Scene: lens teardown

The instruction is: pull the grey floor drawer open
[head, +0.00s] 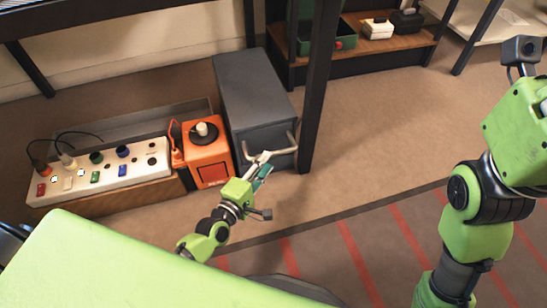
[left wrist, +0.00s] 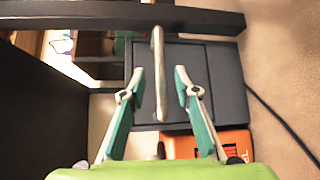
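The grey floor drawer unit (head: 252,88) stands on the floor left of a dark post in the head view. Its pale bar handle (head: 283,151) sticks out from the front. My left gripper (head: 262,172) is at this handle. In the left wrist view the drawer's dark front (left wrist: 204,82) is close ahead, and the handle (left wrist: 158,75) runs between the fingers. The two fingers are spread, with a visible gap on each side of the handle. The drawer looks shut. My right arm shows at the right of the head view; its fingers are out of frame.
An orange box with a black knob (head: 207,152) stands directly left of the drawer. Left of it is a white panel (head: 100,172) with several sockets and cables. A dark post (head: 318,90) rises close by the drawer's right side. The floor in front is clear.

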